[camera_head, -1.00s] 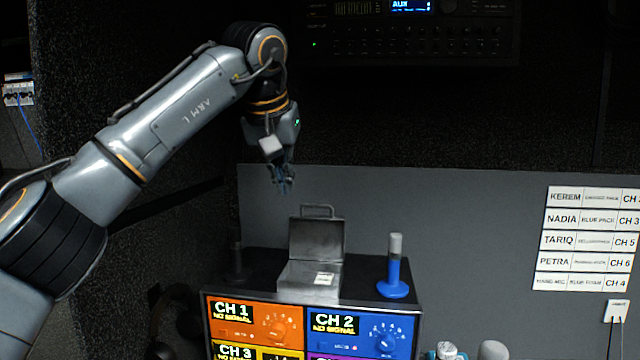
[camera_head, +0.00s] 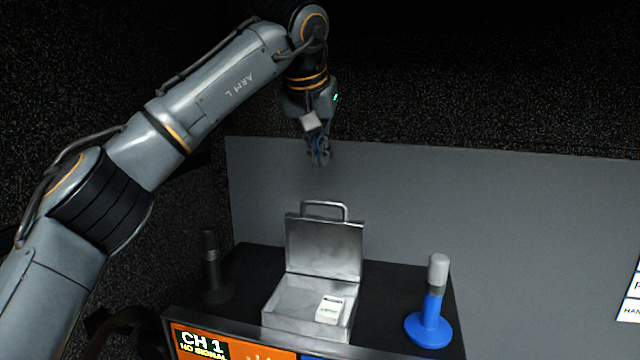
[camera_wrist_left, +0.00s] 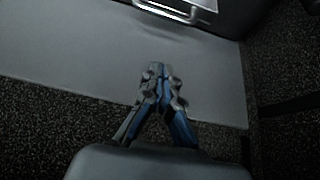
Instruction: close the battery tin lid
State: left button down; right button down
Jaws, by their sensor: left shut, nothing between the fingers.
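The battery tin (camera_head: 290,325) is a grey metal box on top of the dark rack. Its lid (camera_head: 324,248) stands open and upright at the back, with a handle (camera_head: 323,204) on its top edge. A small white labelled item (camera_head: 330,309) lies inside the tin. My left gripper (camera_head: 318,160) is shut and empty, above and behind the lid, pointing down and apart from it. In the left wrist view the closed fingertips (camera_wrist_left: 158,72) show against the grey panel, and the lid's handle (camera_wrist_left: 176,12) shows at the top edge. My right gripper is not in view.
A blue stand with a grey top (camera_head: 430,318) is right of the tin. A dark stand (camera_head: 212,270) is to its left. The rack's front has a CH 1 panel (camera_head: 203,343). A grey wall panel (camera_head: 480,215) rises behind.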

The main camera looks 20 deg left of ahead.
aim_at(318, 217)
pick_arm(q)
notch_tip(318, 217, down, 6)
jog(key=shift+f+p, duration=0.2)
jog(key=shift+p, duration=1)
jog(key=shift+s, duration=0.2)
jog(key=shift+w+f, duration=0.1)
jog(key=shift+f, duration=0.05)
